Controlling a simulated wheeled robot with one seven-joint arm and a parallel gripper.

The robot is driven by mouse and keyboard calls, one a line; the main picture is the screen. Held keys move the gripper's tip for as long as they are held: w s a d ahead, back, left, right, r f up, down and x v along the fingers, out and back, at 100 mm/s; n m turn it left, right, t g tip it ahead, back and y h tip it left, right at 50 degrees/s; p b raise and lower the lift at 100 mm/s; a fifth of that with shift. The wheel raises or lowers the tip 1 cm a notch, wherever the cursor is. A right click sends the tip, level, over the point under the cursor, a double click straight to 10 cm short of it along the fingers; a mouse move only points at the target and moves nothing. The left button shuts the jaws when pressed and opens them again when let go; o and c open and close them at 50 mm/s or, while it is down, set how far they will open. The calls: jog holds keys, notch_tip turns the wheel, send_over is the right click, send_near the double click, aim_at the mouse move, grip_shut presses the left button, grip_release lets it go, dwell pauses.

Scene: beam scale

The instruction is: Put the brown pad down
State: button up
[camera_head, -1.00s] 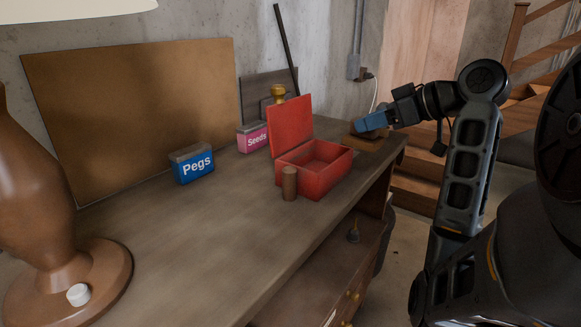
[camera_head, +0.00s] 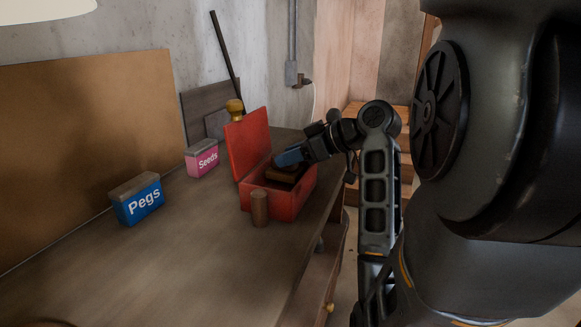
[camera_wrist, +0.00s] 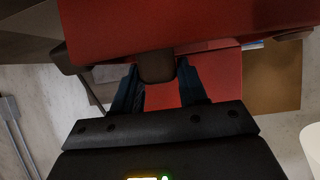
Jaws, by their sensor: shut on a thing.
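The brown pad (camera_head: 284,175) shows in the head view under my gripper's blue fingers, over the open red box (camera_head: 275,204). My gripper (camera_head: 286,160) is shut on the pad, coming in from the right. I cannot tell whether the pad touches the box. In the wrist view, a dark brown piece of the pad (camera_wrist: 157,66) sits between the two blue fingers, with red box surfaces (camera_wrist: 190,25) around it. Most of the pad is hidden there.
A brown cylinder (camera_head: 260,208) stands at the box's front. The box's raised lid (camera_head: 248,143) is at its left. A blue Pegs tin (camera_head: 138,200) and a pink Seeds tin (camera_head: 202,159) stand further left. The workbench (camera_head: 190,255) is clear in front.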

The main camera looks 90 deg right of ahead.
aim_at(297, 165)
jog(key=shift+f, duration=1.45)
jog(key=shift+f, duration=0.25)
jog(key=o, duration=0.8)
jog(key=shift+r, duration=0.1)
jog(key=shift+s+r, duration=0.1)
jog(key=shift+r, duration=0.1)
jog(key=shift+v, duration=5.95)
